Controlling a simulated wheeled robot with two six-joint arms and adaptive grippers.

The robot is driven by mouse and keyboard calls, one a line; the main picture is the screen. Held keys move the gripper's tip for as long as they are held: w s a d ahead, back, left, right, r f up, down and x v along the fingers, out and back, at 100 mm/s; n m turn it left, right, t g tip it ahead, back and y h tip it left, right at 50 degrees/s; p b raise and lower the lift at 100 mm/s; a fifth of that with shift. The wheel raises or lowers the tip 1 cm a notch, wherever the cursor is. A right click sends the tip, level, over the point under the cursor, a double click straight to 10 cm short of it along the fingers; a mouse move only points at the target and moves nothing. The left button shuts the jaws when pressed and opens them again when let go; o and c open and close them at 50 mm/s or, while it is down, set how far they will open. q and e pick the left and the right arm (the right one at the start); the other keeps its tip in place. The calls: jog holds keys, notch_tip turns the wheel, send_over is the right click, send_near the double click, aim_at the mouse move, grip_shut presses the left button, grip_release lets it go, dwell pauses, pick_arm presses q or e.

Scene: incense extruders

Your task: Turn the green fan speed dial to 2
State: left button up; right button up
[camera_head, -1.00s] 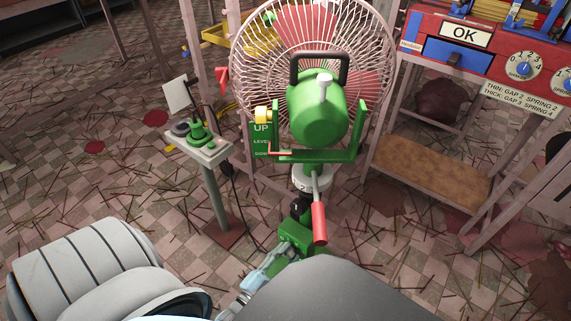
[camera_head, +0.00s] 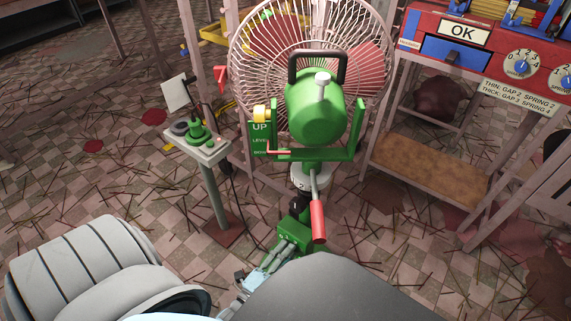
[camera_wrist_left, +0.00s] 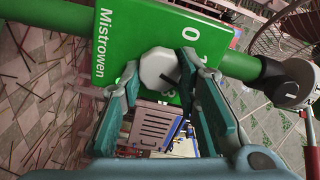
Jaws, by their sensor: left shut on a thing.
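The fan's green control box (camera_wrist_left: 120,50) is low on its stand and carries the name Mistrowen and the digits 0 and 1. It also shows in the head view (camera_head: 296,231). The speed dial (camera_wrist_left: 158,72) on it is a pale, many-sided knob with a dark pointer mark slanting to the lower right in the wrist view. My left gripper (camera_wrist_left: 160,88) is shut on the dial, a finger on either side. In the head view my left gripper (camera_head: 285,250) is at the box. The fingers hide part of the scale, so I cannot read the setting. My right gripper is out of view.
The green fan (camera_head: 318,110) stands above the box, with a red-handled lever (camera_head: 318,220) hanging close beside it. A small pedestal table (camera_head: 212,148) stands to the left. A red machine (camera_head: 470,50) on a wooden stand is at the right. Sticks litter the floor.

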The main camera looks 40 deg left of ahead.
pick_arm(q)
jog(key=shift+f, duration=0.1)
jog(key=o, duration=1.1)
jog(key=shift+c, duration=0.2)
jog(key=shift+o, duration=0.5)
jog(key=s, duration=1.2)
jog(key=shift+d, duration=0.15)
